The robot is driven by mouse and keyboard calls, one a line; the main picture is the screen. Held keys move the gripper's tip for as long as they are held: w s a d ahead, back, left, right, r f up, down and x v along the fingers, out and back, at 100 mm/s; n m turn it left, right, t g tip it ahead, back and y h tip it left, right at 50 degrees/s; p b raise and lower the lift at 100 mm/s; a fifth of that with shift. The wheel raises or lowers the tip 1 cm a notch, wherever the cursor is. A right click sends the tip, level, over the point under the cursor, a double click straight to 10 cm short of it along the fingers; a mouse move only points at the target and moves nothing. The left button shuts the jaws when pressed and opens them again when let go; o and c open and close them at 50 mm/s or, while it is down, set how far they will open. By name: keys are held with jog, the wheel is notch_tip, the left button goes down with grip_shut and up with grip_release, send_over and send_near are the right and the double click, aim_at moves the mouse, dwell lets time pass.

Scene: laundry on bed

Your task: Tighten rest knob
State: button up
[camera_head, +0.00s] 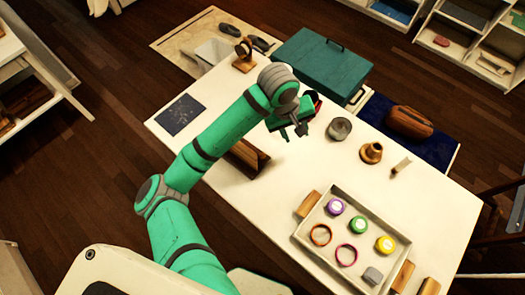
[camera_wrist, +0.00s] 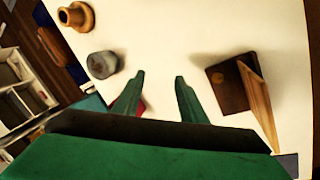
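A wooden rest (camera_head: 247,158) with a dark base and an upright board stands on the white table, partly hidden behind my arm. In the wrist view the rest (camera_wrist: 229,88) is at the right, and a small round tan spot (camera_wrist: 243,72) shows on it beside the board. I cannot tell whether this spot is the knob. My gripper (camera_head: 293,133) is above the table, to the right of the rest. In the wrist view my gripper (camera_wrist: 159,77) has its two fingers apart with only bare table between them, and it touches nothing visible.
A grey round container (camera_head: 340,129) and a flared wooden piece (camera_head: 371,152) stand right of my gripper. A tray (camera_head: 322,215) holds several coloured discs and rings. A teal case (camera_head: 322,65) lies at the back. A red object (camera_wrist: 121,104) is partly hidden behind a finger.

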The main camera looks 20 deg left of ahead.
aim_at(262, 155)
jog(key=s+a+n+g+y, duration=0.1)
jog(key=s+a, duration=0.1)
jog(key=a, duration=0.2)
jog(key=s+a+g+y, duration=0.1)
jog(key=s+a, duration=0.2)
jog(key=a, duration=0.2)
jog(key=f, duration=1.1)
jog(key=shift+w, duration=0.2)
jog(key=shift+c, duration=0.3)
grip_shut()
